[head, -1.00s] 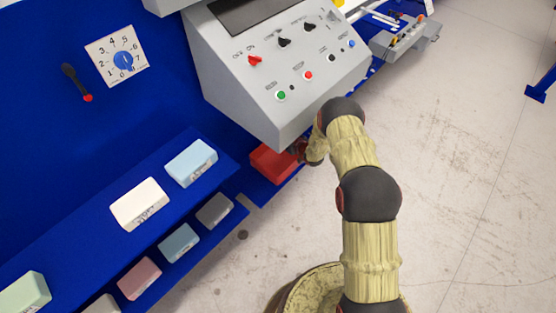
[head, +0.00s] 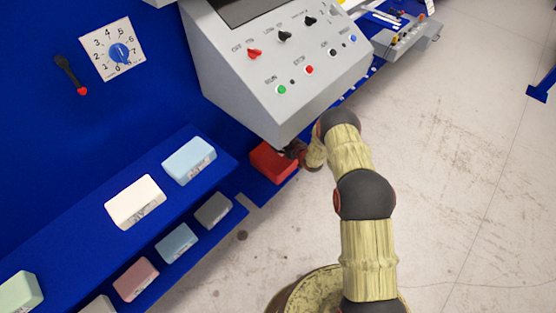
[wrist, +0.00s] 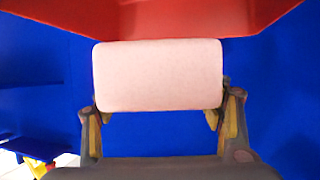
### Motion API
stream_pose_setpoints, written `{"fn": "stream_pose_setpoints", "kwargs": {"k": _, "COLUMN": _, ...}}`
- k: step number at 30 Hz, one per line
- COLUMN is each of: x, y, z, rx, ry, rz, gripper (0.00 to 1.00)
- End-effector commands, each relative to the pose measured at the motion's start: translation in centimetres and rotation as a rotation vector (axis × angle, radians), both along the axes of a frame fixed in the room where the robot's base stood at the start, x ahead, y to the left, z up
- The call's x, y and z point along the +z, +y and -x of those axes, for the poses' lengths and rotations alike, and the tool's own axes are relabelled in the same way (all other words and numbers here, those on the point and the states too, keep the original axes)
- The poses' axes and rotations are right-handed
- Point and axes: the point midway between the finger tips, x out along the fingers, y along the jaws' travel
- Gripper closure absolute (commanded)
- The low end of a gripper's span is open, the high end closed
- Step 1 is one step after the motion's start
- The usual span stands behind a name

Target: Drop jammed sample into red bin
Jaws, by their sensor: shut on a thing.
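A pale pink foam block, the sample (wrist: 158,75), fills the middle of the wrist view. My gripper (wrist: 158,115) is shut on it, with one finger at each end of the block. The red bin (wrist: 160,15) spans the top of the wrist view, beyond the block. In the head view the red bin (head: 272,163) sits on a low blue surface below the grey control console. My gripper (head: 297,150) is beside the bin's right side there, small and partly hidden by my arm. The block cannot be made out in the head view.
The grey console (head: 285,75) overhangs close above the bin. Blue shelves at left hold several foam blocks, among them a white one (head: 135,202) and a light blue one (head: 189,161). A dial (head: 113,50) is on the blue panel.

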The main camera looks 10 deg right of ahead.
Motion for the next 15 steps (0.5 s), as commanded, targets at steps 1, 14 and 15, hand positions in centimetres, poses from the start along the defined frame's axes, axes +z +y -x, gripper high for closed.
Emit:
{"fn": "stream_pose_setpoints", "kwargs": {"k": 1, "x": 0.05, "y": 0.0, "z": -0.03, "rx": 0.0, "ry": -0.001, "rz": 0.0, "gripper": 0.46}}
{"fn": "stream_pose_setpoints", "kwargs": {"k": 14, "x": 0.06, "y": 0.0, "z": 0.01, "rx": 0.0, "ry": 0.0, "rz": 0.0, "gripper": 0.16}}
{"fn": "stream_pose_setpoints", "kwargs": {"k": 15, "x": 0.06, "y": 0.0, "z": 0.01, "rx": 0.0, "ry": 0.0, "rz": 0.0, "gripper": 0.13}}
